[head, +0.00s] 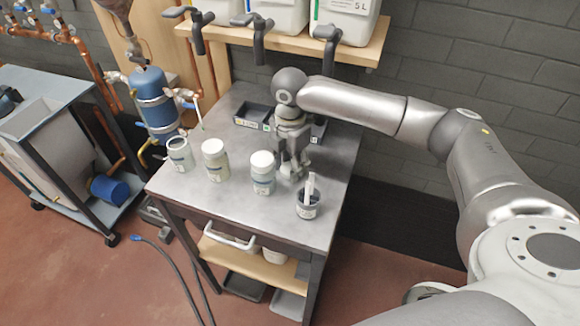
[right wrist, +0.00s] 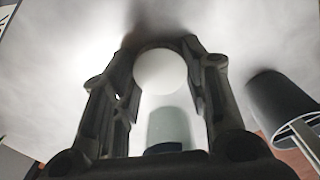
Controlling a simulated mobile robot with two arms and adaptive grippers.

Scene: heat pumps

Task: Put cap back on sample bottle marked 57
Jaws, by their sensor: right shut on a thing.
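My right gripper (head: 292,172) points down low over the table, just behind and right of the right-hand capped bottle (head: 263,174). In the right wrist view its fingers (right wrist: 160,72) are shut on a round white cap (right wrist: 160,70). The cap cannot be made out in the head view. An open bottle (head: 180,157) without a cap stands upright at the left of the row. Another capped bottle (head: 215,163) stands in the middle. The bottle labels are too small to read, so I cannot tell which is 57. My left gripper is not in view.
A dark cup (head: 308,207) with a white stick in it stands near the table's right edge, right of my gripper. A dark tray (head: 253,117) lies at the back of the metal table (head: 225,205). Large white containers (head: 345,18) stand on a shelf above.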

